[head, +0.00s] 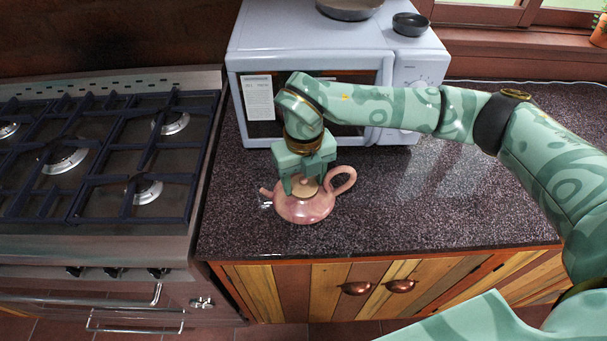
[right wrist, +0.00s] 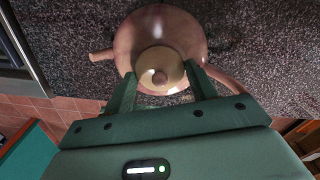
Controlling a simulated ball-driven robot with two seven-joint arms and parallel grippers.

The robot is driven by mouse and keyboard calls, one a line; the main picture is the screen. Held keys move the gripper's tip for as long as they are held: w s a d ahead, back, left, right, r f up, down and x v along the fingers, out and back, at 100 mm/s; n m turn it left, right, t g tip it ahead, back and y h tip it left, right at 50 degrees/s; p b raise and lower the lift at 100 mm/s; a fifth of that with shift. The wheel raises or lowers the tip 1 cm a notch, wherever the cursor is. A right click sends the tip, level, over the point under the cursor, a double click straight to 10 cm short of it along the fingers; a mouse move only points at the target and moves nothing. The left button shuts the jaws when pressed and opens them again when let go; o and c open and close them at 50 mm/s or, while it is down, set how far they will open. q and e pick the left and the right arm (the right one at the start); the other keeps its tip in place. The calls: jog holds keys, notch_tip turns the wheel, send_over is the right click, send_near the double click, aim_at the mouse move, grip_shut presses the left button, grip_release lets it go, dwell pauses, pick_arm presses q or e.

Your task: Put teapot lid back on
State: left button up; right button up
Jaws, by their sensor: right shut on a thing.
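A pink teapot (head: 304,208) stands upright on the dark speckled counter, spout to the left and handle to the right. It also shows in the right wrist view (right wrist: 186,28). The cream teapot lid (head: 306,189) with a small knob is at the top of the pot, over its opening; it also shows in the right wrist view (right wrist: 160,60). My right gripper (head: 304,186) comes down from above and is shut on the lid, one finger on each side. I cannot tell whether the lid rests fully on the rim. My left gripper is not in view.
A light-blue microwave (head: 310,45) stands behind the teapot, with a dark pan (head: 349,8) and a small dark bowl (head: 410,24) on top. A gas stove (head: 110,160) is to the left. The counter (head: 430,215) to the right is clear; its front edge is near the teapot.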

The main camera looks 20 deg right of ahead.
jog(key=shift+r+p, duration=0.15)
jog(key=shift+p, duration=0.2)
dwell(0.4)
jog(key=shift+f, duration=0.2)
dwell(0.3)
jog(key=shift+f, duration=0.3)
jog(key=o, duration=1.1)
jog(key=shift+c, duration=0.2)
notch_tip(320, 180, up, 16)
jog(key=p, duration=0.1)
jog(key=shift+r+p, duration=0.2)
jog(key=shift+p, duration=0.15)
